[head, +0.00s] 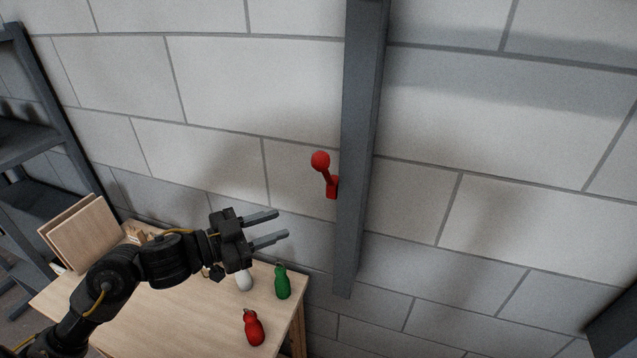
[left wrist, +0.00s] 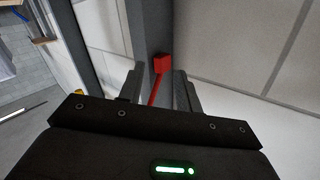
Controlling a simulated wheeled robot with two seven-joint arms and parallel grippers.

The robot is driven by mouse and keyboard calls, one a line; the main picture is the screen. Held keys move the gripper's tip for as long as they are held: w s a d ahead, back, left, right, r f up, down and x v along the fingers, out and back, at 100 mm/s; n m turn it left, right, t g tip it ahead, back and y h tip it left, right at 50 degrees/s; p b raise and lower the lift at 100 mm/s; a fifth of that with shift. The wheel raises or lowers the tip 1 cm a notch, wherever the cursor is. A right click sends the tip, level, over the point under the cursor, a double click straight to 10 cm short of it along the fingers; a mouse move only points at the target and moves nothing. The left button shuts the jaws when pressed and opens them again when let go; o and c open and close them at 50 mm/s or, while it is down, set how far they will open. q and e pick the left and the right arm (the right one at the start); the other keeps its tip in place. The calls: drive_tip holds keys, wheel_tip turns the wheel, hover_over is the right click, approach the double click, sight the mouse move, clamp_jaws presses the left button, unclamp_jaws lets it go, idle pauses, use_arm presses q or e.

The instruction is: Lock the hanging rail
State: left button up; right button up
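A red lever with a round knob (head: 320,161) sticks up and to the left from a red block (head: 332,188) on the side of a grey vertical post (head: 362,140). My left gripper (head: 283,224) is open and empty, below and left of the lever, apart from it in the head view. In the left wrist view the red block (left wrist: 161,63) and the lever's rod (left wrist: 154,92) show between the two open fingers (left wrist: 158,88); the knob is hidden there. I cannot make out which part is the hanging rail. My right gripper is not in view.
A wooden table (head: 185,315) stands below my left arm, with a red bottle (head: 254,328), a green bottle (head: 282,283), a white bottle (head: 243,281) and wooden boards (head: 82,235). A dark shelf (head: 30,150) stands at left. The block wall (head: 500,130) right of the post is bare.

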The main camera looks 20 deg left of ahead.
sight(324, 174)
use_arm(q)
wheel_tip(324, 174, up, 12)
drive_tip(key=s+m+g+h, duration=0.2)
drive_tip(key=m+h, duration=0.1)
drive_tip(key=m, duration=0.2)
drive_tip(key=x, duration=1.2)
drive_tip(key=shift+w+a+r, duration=0.1)
drive_tip(key=shift+w, duration=0.15)
clamp_jaws()
